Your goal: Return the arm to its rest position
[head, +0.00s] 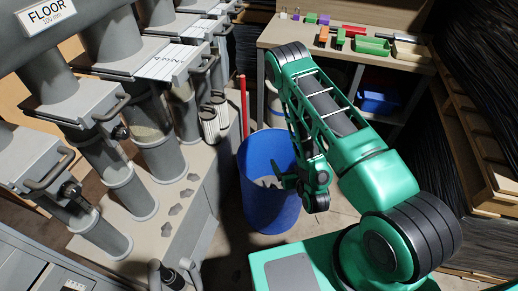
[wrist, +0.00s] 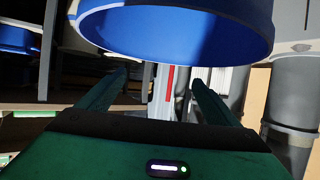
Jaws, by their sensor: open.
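My green arm folds down from the right in the head view. My gripper (head: 283,181) points left in front of the blue barrel (head: 256,208), which stands on the floor. In the wrist view my gripper (wrist: 158,82) has its two fingers spread well apart with nothing between them. The blue barrel (wrist: 170,30) fills the top of the wrist view, apart from the fingers in that picture. In the head view pale scraps show inside the barrel, partly hidden by the gripper.
A grey machine with several pipes and handles (head: 130,150) stands at left. A workbench (head: 283,32) with coloured blocks and a green tray (head: 372,46) is at the back. A blue bin (head: 378,100) sits below it. Black cable stacks (head: 478,60) line the right. Some floor shows around the barrel.

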